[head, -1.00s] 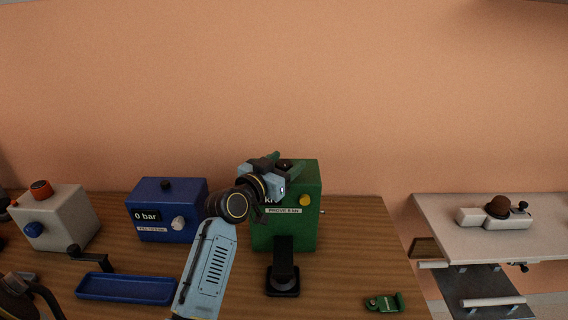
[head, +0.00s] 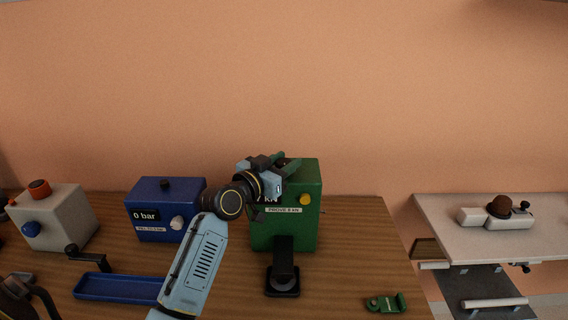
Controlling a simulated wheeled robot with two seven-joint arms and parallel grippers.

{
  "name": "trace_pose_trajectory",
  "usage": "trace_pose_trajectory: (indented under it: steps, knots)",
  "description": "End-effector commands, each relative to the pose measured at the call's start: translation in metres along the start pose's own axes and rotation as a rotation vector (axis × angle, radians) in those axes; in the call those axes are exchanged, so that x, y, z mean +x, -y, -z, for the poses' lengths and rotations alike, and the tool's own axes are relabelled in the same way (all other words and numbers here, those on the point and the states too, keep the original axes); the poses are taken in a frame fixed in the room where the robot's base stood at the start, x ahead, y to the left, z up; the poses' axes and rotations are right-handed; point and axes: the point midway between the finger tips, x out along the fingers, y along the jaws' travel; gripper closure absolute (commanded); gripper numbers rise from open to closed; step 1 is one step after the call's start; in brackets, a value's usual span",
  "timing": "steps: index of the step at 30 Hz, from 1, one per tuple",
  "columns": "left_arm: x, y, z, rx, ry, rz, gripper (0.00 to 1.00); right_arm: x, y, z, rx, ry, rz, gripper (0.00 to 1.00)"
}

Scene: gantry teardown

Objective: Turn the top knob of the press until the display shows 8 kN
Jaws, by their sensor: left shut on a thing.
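The press (head: 285,226) is a green box on the wooden bench, with a yellow button (head: 305,199) and a white label (head: 283,210) on its front. My left gripper (head: 278,164) is at the top of the press and shut on the top knob, which the fingers mostly hide. My left wrist covers most of the press display (head: 271,199); only part of "kN" shows and the number cannot be read. My right gripper is not in view.
A blue box (head: 155,188) reading 0 bar and a light grey box (head: 62,212) stand to the left. A blue tray (head: 118,288) lies in front. A small green part (head: 386,303) lies at the front right. A separate pale table (head: 540,225) stands further right.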

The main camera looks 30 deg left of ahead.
Motion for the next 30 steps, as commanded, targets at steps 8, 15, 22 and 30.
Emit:
trace_pose_trajectory:
  steps: [8,15,22,30]
  knots:
    - [0.000,0.000,0.000,-0.001,0.001,0.000,0.41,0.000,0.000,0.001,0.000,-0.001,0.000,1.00]
    - [0.000,0.000,0.000,-0.001,0.001,0.000,0.41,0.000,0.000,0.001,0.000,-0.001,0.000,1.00]
    - [-0.018,0.000,-0.001,0.003,0.002,0.000,0.41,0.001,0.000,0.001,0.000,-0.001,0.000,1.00]
    - [-0.075,0.000,-0.002,0.003,0.004,0.001,0.41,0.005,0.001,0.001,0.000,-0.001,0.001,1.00]
